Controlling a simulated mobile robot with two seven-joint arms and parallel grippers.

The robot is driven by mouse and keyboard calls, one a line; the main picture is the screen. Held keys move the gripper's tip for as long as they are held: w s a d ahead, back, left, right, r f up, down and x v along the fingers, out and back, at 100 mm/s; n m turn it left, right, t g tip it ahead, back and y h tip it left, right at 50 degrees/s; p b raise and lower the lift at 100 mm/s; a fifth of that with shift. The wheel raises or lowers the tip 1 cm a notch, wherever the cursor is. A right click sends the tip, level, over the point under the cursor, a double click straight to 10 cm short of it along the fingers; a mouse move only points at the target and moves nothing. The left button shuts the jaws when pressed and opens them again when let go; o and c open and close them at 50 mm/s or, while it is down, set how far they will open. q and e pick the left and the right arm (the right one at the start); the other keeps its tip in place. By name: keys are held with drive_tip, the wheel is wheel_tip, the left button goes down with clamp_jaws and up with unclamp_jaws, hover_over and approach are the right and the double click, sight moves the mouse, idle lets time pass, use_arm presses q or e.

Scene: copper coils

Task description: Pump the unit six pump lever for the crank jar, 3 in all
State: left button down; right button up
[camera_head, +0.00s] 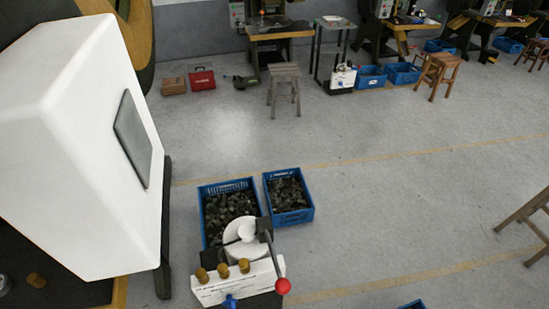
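A dark lever (272,255) with a red ball knob (283,286) stands at the bottom centre of the head view. It slants down from a dark pivot to the knob at its lower right end. Next to the lever is a rounded white part (240,229), which may be the crank jar; I cannot tell. Below it is a white block (235,286) with three brass-coloured knobs on top and lettering on its front, too small to read. Neither of my grippers is in view.
A big white housing (75,140) with a grey panel fills the left side. Two blue crates, one (308,214) right of the other (203,225), hold dark pieces behind the lever unit. A wooden stool (284,88) and workbenches stand farther back. The floor to the right is mostly clear.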

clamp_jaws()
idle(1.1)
